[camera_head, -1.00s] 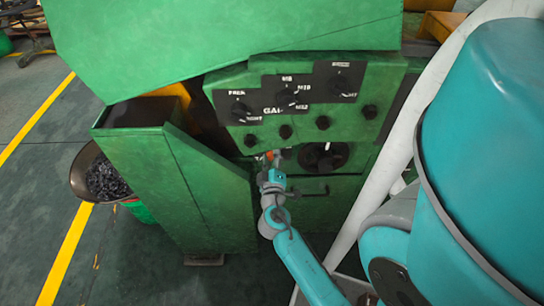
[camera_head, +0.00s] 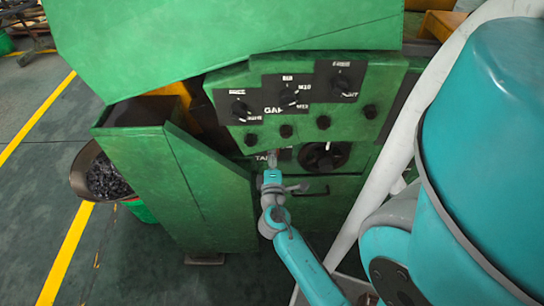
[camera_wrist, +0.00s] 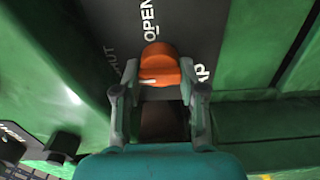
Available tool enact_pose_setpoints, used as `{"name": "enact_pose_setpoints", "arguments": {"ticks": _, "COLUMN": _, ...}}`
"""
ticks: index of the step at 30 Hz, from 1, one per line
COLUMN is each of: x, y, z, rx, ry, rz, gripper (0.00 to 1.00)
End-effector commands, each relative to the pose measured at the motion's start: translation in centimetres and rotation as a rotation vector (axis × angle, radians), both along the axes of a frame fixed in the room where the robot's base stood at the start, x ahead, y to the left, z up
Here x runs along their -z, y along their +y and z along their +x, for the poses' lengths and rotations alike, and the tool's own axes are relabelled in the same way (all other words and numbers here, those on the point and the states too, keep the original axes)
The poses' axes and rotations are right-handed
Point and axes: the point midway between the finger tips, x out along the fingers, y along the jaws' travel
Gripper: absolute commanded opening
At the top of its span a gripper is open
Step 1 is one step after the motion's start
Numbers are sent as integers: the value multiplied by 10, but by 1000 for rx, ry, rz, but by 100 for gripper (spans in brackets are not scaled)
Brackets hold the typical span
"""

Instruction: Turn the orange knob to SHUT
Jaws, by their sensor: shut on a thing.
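The orange knob (camera_wrist: 160,65) shows in the wrist view, on a dark label plate (camera_wrist: 195,30) on the green machine. The word OPEN stands above the knob, and the letters UT show to its left. A short white mark lies on the knob's lower left part. My gripper (camera_wrist: 159,76) is shut on the knob, with one finger on each side. In the head view my gripper (camera_head: 272,166) reaches the lower part of the machine's front and hides most of the knob.
Black dials (camera_head: 291,95) and small black knobs (camera_head: 286,131) sit above my gripper on the green panel. A large black dial (camera_head: 324,156) is close on the right. A black handle (camera_head: 312,191) is just below it. A green housing (camera_head: 180,185) stands to the left.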

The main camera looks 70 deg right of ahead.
Motion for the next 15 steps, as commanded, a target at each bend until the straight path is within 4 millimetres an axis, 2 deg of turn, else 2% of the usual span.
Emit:
{"name": "enact_pose_setpoints", "arguments": {"ticks": 12, "x": 0, "y": 1, "z": 1, "rx": -4, "ry": 6, "rz": -2, "gripper": 6}}
{"name": "enact_pose_setpoints", "arguments": {"ticks": 13, "x": 0, "y": 1, "z": 1, "rx": -4, "ry": 6, "rz": -2, "gripper": 46}}
{"name": "enact_pose_setpoints", "arguments": {"ticks": 15, "x": 0, "y": 1, "z": 1, "rx": -4, "ry": 6, "rz": -2, "gripper": 63}}
